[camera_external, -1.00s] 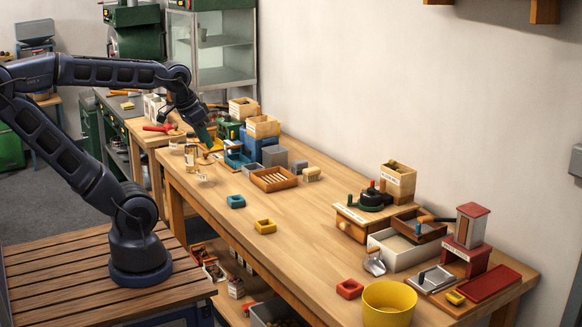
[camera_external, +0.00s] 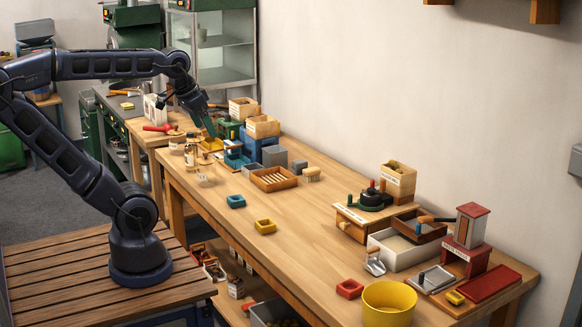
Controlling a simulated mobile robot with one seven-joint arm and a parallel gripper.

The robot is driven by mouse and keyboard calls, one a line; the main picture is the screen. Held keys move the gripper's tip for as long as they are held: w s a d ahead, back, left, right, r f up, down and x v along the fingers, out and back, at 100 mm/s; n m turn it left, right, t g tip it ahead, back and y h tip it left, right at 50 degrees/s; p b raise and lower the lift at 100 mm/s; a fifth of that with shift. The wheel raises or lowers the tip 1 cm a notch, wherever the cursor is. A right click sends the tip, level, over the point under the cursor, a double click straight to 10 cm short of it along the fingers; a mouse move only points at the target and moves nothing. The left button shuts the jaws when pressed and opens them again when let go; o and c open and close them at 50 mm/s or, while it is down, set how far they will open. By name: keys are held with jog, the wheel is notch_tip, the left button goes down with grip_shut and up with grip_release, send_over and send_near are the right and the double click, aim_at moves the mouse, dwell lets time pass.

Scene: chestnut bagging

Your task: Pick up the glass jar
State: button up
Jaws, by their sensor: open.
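A small bottle-like glass container (camera_external: 190,157), which looks like the glass jar, stands upright near the far left edge of the long wooden table. It is small in the picture, so I cannot be sure it is the jar. A small clear item (camera_external: 204,180) sits nearer on the same table and is hard to make out. My gripper (camera_external: 211,134) points down above the far end of the table, up and right of the container and apart from it. It is open, and I see nothing held in it.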

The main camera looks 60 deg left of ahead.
jog(key=w+a+r+n+t+h, duration=0.1)
jog(key=w+a+n+h, duration=0.2)
jog(key=w+a+n, duration=0.45)
jog(key=w+a+r+n+t+h, duration=0.1)
jog(key=w+a+n+h, duration=0.3)
jog(key=a+n, duration=0.6)
jog(key=s+a+f+n+t+y, duration=0.15)
jog(key=a+n+t, duration=0.25)
jog(key=a+n, duration=0.75)
jog(key=s+a+n+t+y, duration=0.25)
jog(key=a+n+t, duration=0.2)
jog(key=a, duration=1.35)
send_near(206, 165)
jog(key=w+a, duration=0.1)
jog(key=a, duration=0.2)
jog(key=shift+g, duration=0.35)
jog(key=x, duration=0.7)
jog(key=f+x, duration=0.1)
jog(key=x, duration=0.3)
jog(key=shift+s+a+r, duration=0.1)
jog(key=shift+s+a, duration=0.05)
jog(key=shift+a, duration=0.15)
jog(key=c, duration=1.2)
jog(key=shift+r, duration=0.1)
